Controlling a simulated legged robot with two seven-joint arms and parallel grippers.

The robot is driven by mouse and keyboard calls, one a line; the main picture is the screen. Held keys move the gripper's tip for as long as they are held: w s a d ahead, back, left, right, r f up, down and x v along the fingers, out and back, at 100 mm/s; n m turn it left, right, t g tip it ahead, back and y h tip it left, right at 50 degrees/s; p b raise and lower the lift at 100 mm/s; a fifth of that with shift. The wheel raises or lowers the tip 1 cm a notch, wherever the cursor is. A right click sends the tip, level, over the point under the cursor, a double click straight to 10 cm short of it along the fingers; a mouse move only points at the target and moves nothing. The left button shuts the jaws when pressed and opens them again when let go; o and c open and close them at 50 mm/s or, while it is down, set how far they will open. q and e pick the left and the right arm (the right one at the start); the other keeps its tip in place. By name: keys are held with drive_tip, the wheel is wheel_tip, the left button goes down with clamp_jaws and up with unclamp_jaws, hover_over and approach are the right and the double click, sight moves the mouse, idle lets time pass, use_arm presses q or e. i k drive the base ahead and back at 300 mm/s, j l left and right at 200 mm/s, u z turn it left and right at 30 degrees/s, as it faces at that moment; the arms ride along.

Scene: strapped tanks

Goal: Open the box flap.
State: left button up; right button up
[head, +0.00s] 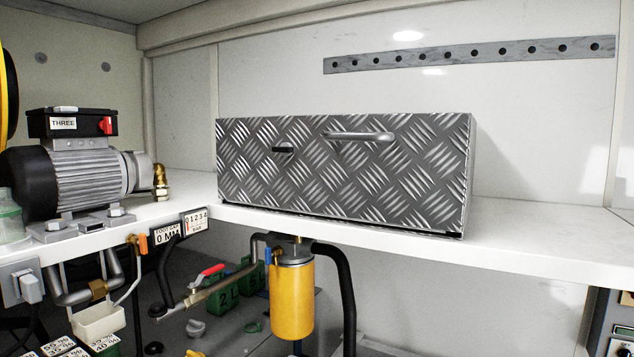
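A metal box (260,185) with a diamond-plate front stands on a white shelf in the middle of the head view. Its front face, the flap, looks closed and upright. A bar handle (358,136) sits near the top of the flap, right of the middle. A small dark latch or slot (284,150) is to the left of the handle. The inside of the box is hidden. Neither of my grippers shows in the head view.
The white shelf (540,240) is clear right of the box. An electric motor (85,170) stands on the left. Below the shelf are a yellow cylinder (291,300), black hoses and a red-handled valve (210,272). A perforated metal strip (470,53) is on the back wall.

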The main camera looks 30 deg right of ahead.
sight(409, 170)
drive_tip(key=k+z, duration=0.1)
drive_tip(key=z, duration=0.85)
